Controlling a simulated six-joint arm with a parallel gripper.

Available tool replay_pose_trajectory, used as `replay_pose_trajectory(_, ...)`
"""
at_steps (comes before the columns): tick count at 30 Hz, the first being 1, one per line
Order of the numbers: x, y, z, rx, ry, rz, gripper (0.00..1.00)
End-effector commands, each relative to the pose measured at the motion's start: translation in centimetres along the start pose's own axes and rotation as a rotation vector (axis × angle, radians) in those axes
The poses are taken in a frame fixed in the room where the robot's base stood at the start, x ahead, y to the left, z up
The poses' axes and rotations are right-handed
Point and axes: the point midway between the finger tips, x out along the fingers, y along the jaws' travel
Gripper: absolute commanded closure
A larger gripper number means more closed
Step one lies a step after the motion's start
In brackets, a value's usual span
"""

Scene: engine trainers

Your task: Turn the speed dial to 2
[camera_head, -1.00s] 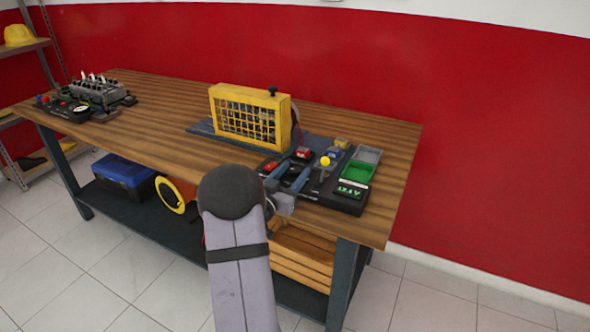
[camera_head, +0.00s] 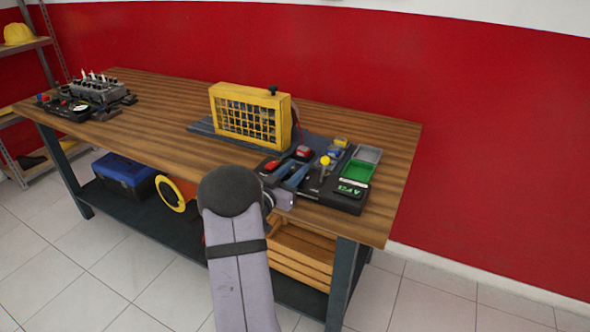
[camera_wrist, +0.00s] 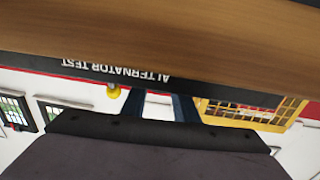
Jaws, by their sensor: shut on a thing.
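The black control panel (camera_head: 345,203) lies at the right front of the workbench, and its near edge, lettered "ALTERNATOR TEST", shows upside down in the wrist view (camera_wrist: 100,68). My gripper (camera_head: 298,167) reaches over the panel's left part from the front edge, with two blue fingers. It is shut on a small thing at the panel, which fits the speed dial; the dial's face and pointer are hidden. In the wrist view the fingers (camera_wrist: 160,107) stand apart, and their tips are hidden. A small green display (camera_head: 351,189) is lit, too small to read surely.
A yellow-topped lever (camera_head: 325,160) stands close right of my fingers. A red button (camera_head: 304,151) is just beyond them. Green (camera_head: 356,171) and grey trays (camera_head: 368,154) lie to the right. A yellow cage (camera_head: 250,115) stands behind. The bench's middle left is clear.

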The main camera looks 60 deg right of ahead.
Motion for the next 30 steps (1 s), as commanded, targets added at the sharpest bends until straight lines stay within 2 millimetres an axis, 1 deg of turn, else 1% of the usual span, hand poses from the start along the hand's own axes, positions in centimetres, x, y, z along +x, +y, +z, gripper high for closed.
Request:
replay_pose_trajectory(1, 0.06, -0.17, -0.24, 0.002, 0.005, 0.029, 0.95)
replay_pose_trajectory(9, 0.09, -0.16, -0.33, 0.003, 0.007, 0.221, 0.95)
replay_pose_trajectory(15, 0.07, -0.04, -0.3, 0.002, 0.006, 0.325, 0.95)
replay_pose_trajectory(27, 0.0, 0.0, -0.28, 0.003, 0.003, 0.35, 0.95)
replay_pose_trajectory(28, 0.0, -0.01, -0.28, 0.003, 0.003, 0.35, 0.71)
replay_pose_trajectory(30, 0.0, -0.01, -0.27, 0.003, 0.003, 0.35, 0.55)
